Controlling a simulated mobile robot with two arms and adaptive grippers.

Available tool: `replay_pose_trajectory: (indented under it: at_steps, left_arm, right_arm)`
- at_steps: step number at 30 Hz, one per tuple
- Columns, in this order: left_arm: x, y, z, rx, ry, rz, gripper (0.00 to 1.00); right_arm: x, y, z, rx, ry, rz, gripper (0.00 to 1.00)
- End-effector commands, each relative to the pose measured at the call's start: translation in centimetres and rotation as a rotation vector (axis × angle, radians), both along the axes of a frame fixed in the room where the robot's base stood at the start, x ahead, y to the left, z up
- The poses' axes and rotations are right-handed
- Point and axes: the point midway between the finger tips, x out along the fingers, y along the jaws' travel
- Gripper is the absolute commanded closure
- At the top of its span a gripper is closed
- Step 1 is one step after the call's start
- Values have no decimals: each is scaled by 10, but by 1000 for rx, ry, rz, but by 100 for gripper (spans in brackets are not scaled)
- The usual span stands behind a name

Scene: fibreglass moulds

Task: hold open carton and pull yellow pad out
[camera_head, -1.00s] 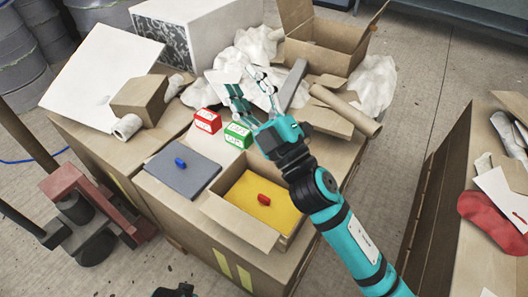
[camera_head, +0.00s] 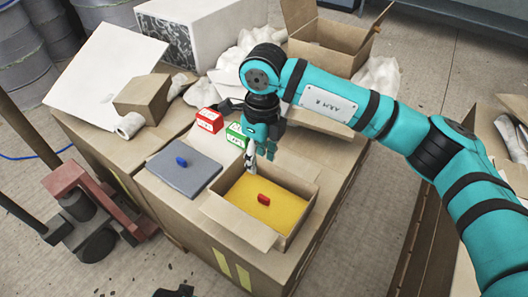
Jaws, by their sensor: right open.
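The open carton (camera_head: 240,222) stands on the large cardboard box, with its front flap folded outward. The yellow pad (camera_head: 240,193) lies inside it, with a small red handle-like piece (camera_head: 264,198) on top. My right gripper (camera_head: 260,160) points down at the carton's back left edge, open, with nothing seen between its fingers. I cannot tell whether a fingertip touches the carton wall. A dark piece at the bottom edge (camera_head: 174,291) looks like the tip of my left gripper; most of it is out of frame.
A grey pad (camera_head: 184,174) with a blue piece (camera_head: 181,162) lies left of the carton. Red (camera_head: 209,120) and green-and-white (camera_head: 237,132) small boxes stand behind. A pallet jack (camera_head: 90,210) stands at left.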

Motion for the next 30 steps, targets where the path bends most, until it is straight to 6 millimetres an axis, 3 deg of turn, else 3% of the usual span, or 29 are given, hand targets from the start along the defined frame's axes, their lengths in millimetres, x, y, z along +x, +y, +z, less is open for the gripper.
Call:
replay_pose_trajectory:
  at_steps: [4,8,30]
  left_arm:
    - [0,0,0,0,0,0,60]
    - [1,0,1,0,1,0,60]
    - [11,0,55,-3,-33,6,60]
  right_arm:
    - [6,-11,-1,-53,-18,-14,60]
    - [6,-11,-16,-53,-16,-14,60]
    - [5,-10,-153,-49,-15,-12,60]
